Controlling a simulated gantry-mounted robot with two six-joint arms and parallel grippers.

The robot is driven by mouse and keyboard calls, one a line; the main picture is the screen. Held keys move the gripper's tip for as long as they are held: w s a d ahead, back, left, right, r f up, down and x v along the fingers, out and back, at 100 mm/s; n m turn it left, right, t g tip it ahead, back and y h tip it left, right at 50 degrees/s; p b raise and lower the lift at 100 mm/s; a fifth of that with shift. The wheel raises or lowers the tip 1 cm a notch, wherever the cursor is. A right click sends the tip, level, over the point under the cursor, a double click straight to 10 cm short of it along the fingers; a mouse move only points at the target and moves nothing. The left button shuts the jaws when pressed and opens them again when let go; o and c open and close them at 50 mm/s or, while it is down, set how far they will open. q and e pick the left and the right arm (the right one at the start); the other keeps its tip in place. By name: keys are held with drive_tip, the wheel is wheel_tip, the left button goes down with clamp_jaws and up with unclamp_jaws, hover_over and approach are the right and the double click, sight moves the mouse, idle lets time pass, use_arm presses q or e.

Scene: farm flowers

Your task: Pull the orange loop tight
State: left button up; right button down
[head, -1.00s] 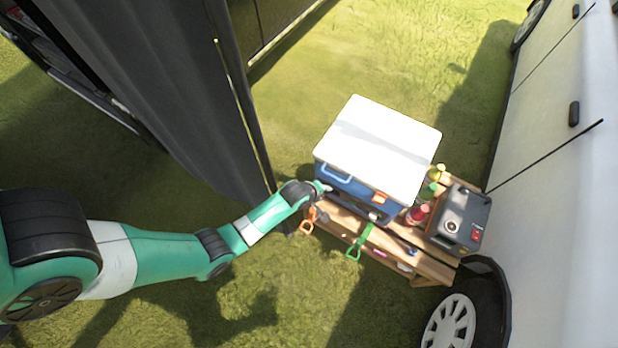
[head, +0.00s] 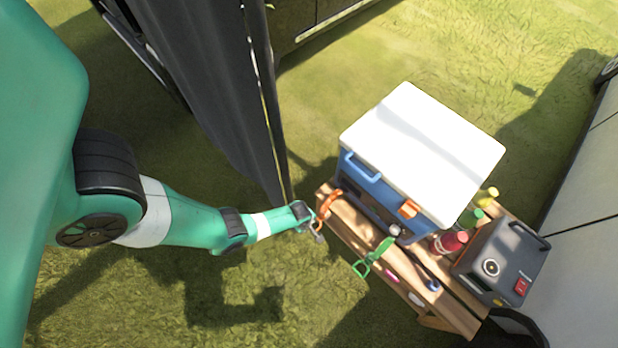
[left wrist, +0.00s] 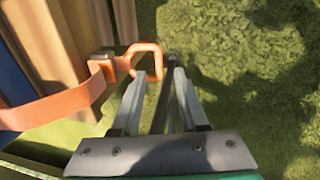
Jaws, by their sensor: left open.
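The orange loop (head: 330,203) is at the left end of the wooden bench, in front of the blue cooler. In the left wrist view its squared end (left wrist: 157,62) is just beyond the fingertips, with an orange strap (left wrist: 60,108) running left from a small buckle (left wrist: 103,63). My left gripper (head: 318,233) is beside the loop, at the bench's near left edge. In the left wrist view its fingers (left wrist: 166,85) stand apart, the left tip close to the loop. I cannot tell whether they touch. My right gripper is not in view.
The blue cooler with a white lid (head: 424,152) stands on the bench (head: 345,222). A green loop (head: 373,258) hangs at the front edge. Bottles (head: 448,242) and a grey box (head: 500,262) are at the right. A dark curtain (head: 215,85) hangs behind my left arm. Grass lies in front.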

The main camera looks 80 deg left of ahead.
use_arm(q)
drive_tip(key=shift+w+a+f+b, duration=0.15)
drive_tip(key=shift+f+b, duration=0.1)
drive_tip(key=shift+f, duration=0.35)
drive_tip(key=shift+w+f+b, duration=0.15)
drive_tip(key=shift+f+b, duration=0.1)
drive_tip(key=shift+f, duration=0.35)
clamp_jaws()
idle(0.5)
